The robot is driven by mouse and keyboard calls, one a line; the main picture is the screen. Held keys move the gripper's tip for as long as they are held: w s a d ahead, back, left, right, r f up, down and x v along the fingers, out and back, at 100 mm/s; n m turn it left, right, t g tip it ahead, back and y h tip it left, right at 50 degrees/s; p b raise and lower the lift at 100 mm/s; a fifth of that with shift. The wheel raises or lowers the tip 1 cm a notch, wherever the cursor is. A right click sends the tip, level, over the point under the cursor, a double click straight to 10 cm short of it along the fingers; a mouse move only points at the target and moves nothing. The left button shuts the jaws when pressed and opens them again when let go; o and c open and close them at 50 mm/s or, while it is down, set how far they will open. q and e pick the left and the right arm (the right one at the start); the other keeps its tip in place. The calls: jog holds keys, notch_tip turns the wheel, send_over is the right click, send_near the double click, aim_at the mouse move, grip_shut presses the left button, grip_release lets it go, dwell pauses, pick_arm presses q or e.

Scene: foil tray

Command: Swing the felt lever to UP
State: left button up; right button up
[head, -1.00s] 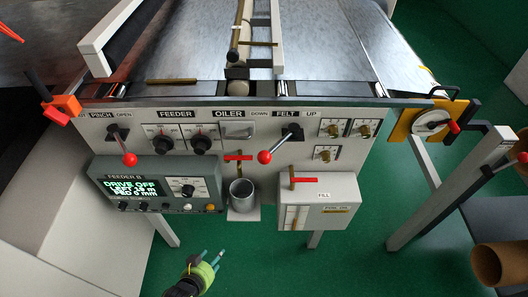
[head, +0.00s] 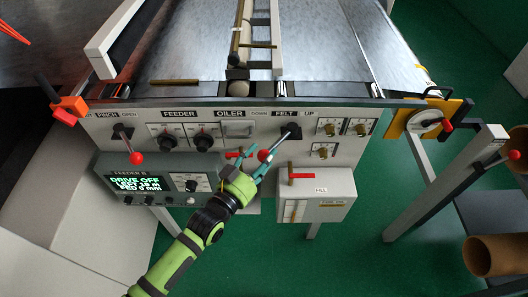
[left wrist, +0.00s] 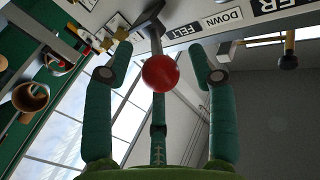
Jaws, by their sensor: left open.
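The felt lever has a dark shaft and a red ball knob (head: 264,155). It hangs from its pivot under the FELT label (head: 285,114), slanting down and left, toward the DOWN side; UP is printed to the right. My left gripper (head: 254,165) is at the knob, its fingers open. The gripper partly hides the cup below the panel. My right gripper is not in view.
A similar red-knobbed pinch lever (head: 136,158) hangs to the left. The feeder display box (head: 150,172) is beside my left arm. A red T-handle (head: 235,154) is close left of the knob, and the fill box (head: 325,205) stands below right. Several brass knobs (head: 328,128) are right of the lever.

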pick_arm(q)
jog(key=shift+w+d, duration=0.35)
jog(key=shift+w, duration=0.1)
grip_shut()
